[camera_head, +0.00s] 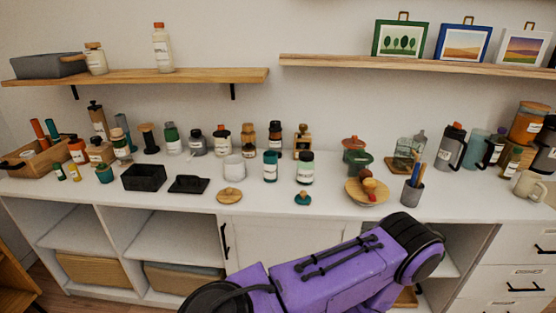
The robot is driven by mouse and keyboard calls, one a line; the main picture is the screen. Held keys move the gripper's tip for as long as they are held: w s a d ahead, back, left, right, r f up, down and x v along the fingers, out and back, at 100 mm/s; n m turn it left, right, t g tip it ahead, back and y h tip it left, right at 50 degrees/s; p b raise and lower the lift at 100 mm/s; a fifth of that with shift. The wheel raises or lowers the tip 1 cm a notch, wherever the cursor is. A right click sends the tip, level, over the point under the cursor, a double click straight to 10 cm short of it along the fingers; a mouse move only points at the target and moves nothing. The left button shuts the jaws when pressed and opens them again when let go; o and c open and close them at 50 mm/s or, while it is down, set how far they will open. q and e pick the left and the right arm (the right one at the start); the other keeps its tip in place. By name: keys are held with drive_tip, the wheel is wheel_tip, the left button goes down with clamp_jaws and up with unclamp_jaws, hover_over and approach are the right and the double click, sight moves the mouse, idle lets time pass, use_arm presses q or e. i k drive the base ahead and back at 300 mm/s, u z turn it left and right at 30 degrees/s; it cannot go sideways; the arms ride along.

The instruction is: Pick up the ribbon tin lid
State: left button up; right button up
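Several loose lids lie on the white counter, and I cannot tell which belongs to the ribbon tin. A black rectangular lid with a raised grip (188,185) lies right of an open black box (143,178). A round wooden lid with a knob (229,196) lies in front of a white pot (234,168). A small teal lid with a knob (303,199) lies near the front edge, in front of a dark-capped jar (305,168). Neither gripper shows; only a purple arm of mine crosses the lower middle, in front of the cabinet.
The white counter (330,214) has bottles and jars along its back. A wooden board with small items (352,193) and a cup of pencils (411,194) stand right of centre. Wooden shelves (200,76) hang above. Bare counter lies between the teal and wooden lids.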

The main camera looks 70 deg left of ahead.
sight(302, 198)
drive_tip(key=u, duration=1.5)
